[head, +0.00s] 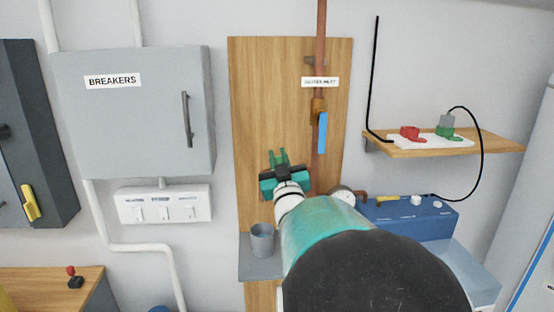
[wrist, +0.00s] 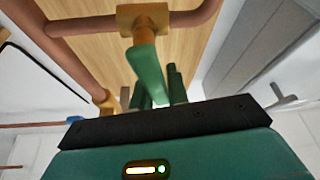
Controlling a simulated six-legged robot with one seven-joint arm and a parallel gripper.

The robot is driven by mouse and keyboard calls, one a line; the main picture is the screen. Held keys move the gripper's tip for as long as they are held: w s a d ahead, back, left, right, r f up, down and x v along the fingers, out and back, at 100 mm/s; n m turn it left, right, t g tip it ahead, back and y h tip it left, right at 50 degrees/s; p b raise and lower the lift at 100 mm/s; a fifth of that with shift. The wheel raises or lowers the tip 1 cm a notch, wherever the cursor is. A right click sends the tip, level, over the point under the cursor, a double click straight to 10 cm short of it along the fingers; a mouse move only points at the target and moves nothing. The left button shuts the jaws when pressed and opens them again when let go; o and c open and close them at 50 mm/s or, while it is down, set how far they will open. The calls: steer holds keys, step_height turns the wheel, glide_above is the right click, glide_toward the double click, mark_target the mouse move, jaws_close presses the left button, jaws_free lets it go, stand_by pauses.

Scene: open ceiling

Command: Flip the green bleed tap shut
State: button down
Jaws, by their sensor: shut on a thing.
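The green bleed tap's lever (wrist: 148,68) shows in the wrist view, hanging from a brass valve body (wrist: 143,18) on a copper pipe (wrist: 85,27). My gripper (head: 279,157) is up against the wooden backboard in the head view, its green fingers pointing away from me. In the wrist view my gripper (wrist: 158,88) is shut on the green lever, with the lever's lower end between the fingers. In the head view the lever cannot be told apart from my green fingers, and my arm hides part of the pipework.
A blue lever (head: 322,132) on the upright copper pipe is right of my gripper. A grey cup (head: 262,239) stands below on a grey ledge. A gauge (head: 343,194) and a blue unit (head: 410,214) are lower right. A breaker box (head: 140,115) is left.

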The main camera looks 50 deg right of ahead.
steer(key=shift+s+d+r+m+g+h, duration=0.15)
steer(key=shift+m+g+h, duration=0.15)
steer(key=shift+m, duration=0.35)
steer(key=shift+s+d+f+m+g+h, duration=0.1)
steer(key=shift+d+m+g+h, duration=0.2)
steer(key=shift+m, duration=0.4)
steer(key=shift+s+d+r+m+g+h, duration=0.1)
steer(key=shift+m+h, duration=0.3)
steer(key=shift+m, duration=0.25)
steer(key=c, duration=1.4)
jaws_free()
steer(key=shift+w, duration=0.1)
steer(key=shift+o, duration=0.2)
steer(key=shift+s+a+f, duration=0.15)
steer(key=shift+s+f, duration=0.05)
